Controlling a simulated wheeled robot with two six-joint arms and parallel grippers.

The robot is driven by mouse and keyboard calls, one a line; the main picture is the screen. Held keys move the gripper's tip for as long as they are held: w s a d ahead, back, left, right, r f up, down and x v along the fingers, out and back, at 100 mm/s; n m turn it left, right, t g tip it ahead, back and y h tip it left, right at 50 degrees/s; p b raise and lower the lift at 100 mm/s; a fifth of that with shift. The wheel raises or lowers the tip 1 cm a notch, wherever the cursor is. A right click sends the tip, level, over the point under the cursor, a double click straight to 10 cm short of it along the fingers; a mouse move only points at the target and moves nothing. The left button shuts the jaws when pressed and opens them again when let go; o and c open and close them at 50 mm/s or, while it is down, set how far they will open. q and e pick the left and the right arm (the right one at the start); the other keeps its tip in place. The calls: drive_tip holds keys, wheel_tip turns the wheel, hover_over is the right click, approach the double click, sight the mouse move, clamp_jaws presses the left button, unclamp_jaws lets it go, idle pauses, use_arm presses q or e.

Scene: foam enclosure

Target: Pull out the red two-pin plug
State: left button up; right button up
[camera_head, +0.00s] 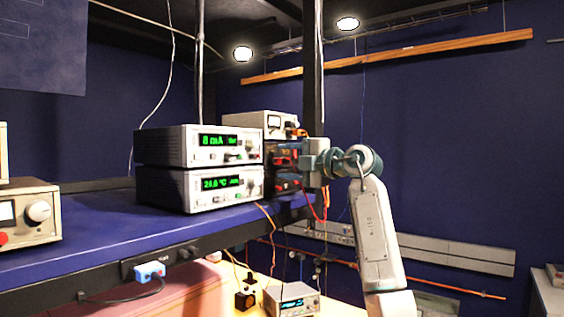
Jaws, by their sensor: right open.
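My right arm comes up from the lower right, and its right gripper (306,162) points left at the right end of the instrument stack. It is open, with its fingers close to the front of a dark unit with red parts (281,160). The gripper covers part of this area. I cannot clearly make out a red two-pin plug; small orange-red pieces (297,133) show just above the gripper, and a red cable (313,207) hangs below it. I cannot tell whether the fingers touch anything. My left gripper is not in view.
Two meters with green displays (199,146) are stacked on the blue bench (95,232). A dark post (313,70) rises behind the gripper. A blue plug (150,271) sits in a strip under the bench edge. Open space lies right of my arm, before the blue wall.

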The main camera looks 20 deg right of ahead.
drive_tip(key=shift+p, duration=0.4)
idle(0.7)
clamp_jaws()
drive_tip(key=shift+s+d, duration=0.1)
drive_tip(key=shift+d, duration=0.05)
drive_tip(key=shift+s+b, duration=0.15)
drive_tip(key=shift+b, duration=0.15)
drive_tip(key=v, duration=0.2)
drive_tip(key=shift+s+d+b, duration=0.25)
drive_tip(key=shift+d+b, duration=0.05)
drive_tip(key=shift+b, duration=0.1)
drive_tip(key=shift+s, duration=0.1)
